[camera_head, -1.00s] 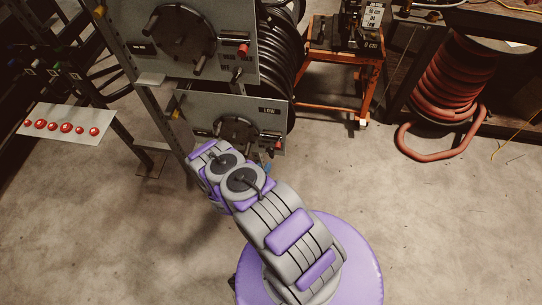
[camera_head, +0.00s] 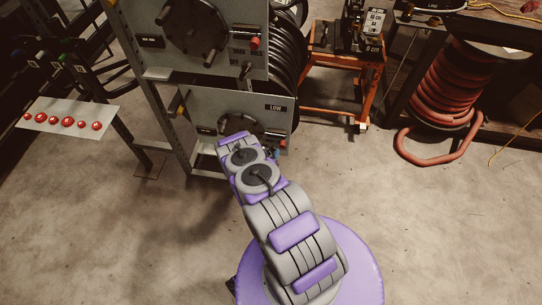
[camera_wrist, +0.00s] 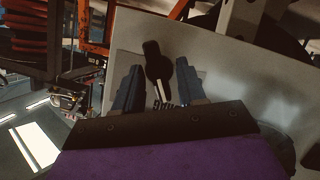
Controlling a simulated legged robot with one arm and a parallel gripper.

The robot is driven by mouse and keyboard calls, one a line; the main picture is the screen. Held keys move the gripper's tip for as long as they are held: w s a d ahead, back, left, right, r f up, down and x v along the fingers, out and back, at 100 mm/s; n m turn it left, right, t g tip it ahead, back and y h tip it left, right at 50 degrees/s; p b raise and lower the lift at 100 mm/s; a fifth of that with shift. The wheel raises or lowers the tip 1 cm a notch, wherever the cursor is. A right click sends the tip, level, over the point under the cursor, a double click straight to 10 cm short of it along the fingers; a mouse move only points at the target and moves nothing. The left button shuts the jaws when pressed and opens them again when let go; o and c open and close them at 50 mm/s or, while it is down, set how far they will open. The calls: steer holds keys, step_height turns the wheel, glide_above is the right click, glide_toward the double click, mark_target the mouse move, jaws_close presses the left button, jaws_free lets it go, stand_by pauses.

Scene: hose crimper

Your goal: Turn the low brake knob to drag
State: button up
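The low panel (camera_head: 180,105), marked LOW, is the lower grey panel of the rack. The low brake knob is mostly hidden by my arm in the head view; a small reddish bit (camera_head: 283,144) shows at the panel's lower right. In the wrist view my gripper (camera_wrist: 158,67) points at the grey panel face (camera_wrist: 215,65), its two dark fingers apart. A dark elongated shape (camera_wrist: 153,58) lies between and beyond the fingertips; I cannot tell if it is the knob or partly its shadow. No contact is clear.
The upper panel (camera_head: 150,25) carries a large crank wheel and a red knob (camera_head: 254,42). An orange stand (camera_head: 340,85) and a red hose reel (camera_head: 455,95) are to the right. A white board with red buttons (camera_head: 65,118) is at left. The front floor is clear.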

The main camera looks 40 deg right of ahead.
steer(key=shift+d+f, duration=0.25)
steer(key=shift+d, duration=0.3)
steer(key=c, duration=0.3)
steer(key=shift+s, duration=0.1)
steer(key=shift+c, duration=0.8)
steer(key=shift+a, duration=0.2)
steer(key=shift+c, duration=0.7)
steer(key=shift+s+a+r, duration=0.1)
steer(key=shift+a, duration=0.3)
steer(key=shift+c, duration=0.3)
steer(key=shift+n, duration=0.4)
